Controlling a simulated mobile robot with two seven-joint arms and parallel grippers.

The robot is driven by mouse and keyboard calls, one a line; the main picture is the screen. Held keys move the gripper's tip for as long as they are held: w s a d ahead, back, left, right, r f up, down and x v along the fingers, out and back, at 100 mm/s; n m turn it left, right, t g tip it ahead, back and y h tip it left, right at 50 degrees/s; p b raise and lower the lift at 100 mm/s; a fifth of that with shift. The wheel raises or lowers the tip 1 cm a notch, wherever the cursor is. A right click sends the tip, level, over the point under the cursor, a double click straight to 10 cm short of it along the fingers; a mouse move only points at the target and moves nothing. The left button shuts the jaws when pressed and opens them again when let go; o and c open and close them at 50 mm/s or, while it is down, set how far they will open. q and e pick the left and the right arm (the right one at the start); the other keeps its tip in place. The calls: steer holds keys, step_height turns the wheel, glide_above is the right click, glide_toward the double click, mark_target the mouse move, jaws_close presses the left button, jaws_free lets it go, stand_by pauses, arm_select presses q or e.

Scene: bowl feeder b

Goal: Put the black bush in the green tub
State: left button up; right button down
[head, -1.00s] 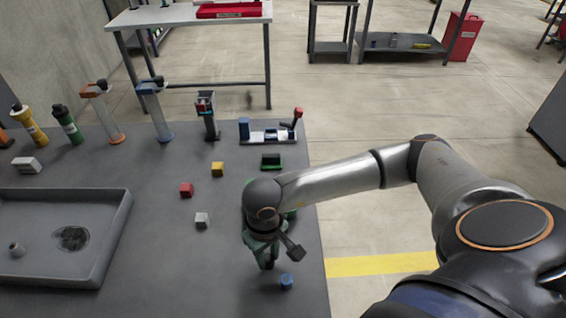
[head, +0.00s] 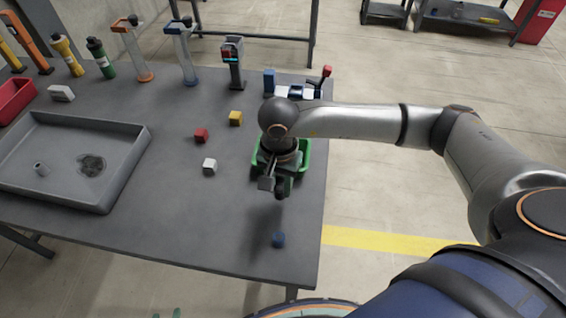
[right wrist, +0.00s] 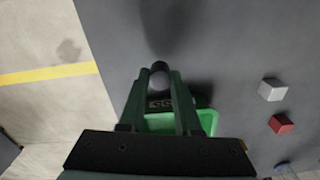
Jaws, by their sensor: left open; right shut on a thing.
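My right gripper (head: 281,190) is shut on the black bush, a small dark round piece (right wrist: 159,73) between its fingertips in the right wrist view. The green tub (head: 304,157) stands near the table's right edge, partly hidden behind my right wrist and gripper. It also shows in the right wrist view (right wrist: 207,122), partly hidden behind the fingers. The gripper is above the table at the tub; the exact height and overlap are hard to tell. Only small tips of my left gripper (head: 166,313) show at the bottom edge of the head view, apart from the table things.
A grey tray (head: 130,165) holds a small grey piece (head: 41,169). Several upright tools stand along the back.

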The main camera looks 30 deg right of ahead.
steer(key=w+a+r+m+b, duration=0.2)
steer(key=w+a+r+m, duration=0.25)
steer(key=m, duration=1.15)
steer(key=w+a+r+m+b, duration=0.35)
steer(key=w+r+m, duration=0.2)
steer(key=m, duration=0.95)
steer(key=shift+m, duration=0.4)
steer(key=d+f, duration=0.2)
steer(key=d, duration=0.2)
steer(key=d+f+p, duration=0.1)
steer(key=d+f, duration=0.2)
steer(key=d, duration=0.1)
steer(key=d+f, duration=0.3)
steer(key=d, duration=0.1)
steer(key=shift+d+p, duration=0.3)
steer(key=shift+d, duration=0.1)
steer(key=shift+d+f, duration=0.3)
steer(key=f, duration=0.3)
steer(key=shift+s+d+f, duration=0.1)
steer(key=shift+d+f, duration=0.05)
steer(key=shift+d, duration=0.05)
steer(key=shift+f, duration=0.15)
steer(key=shift+f, duration=0.1)
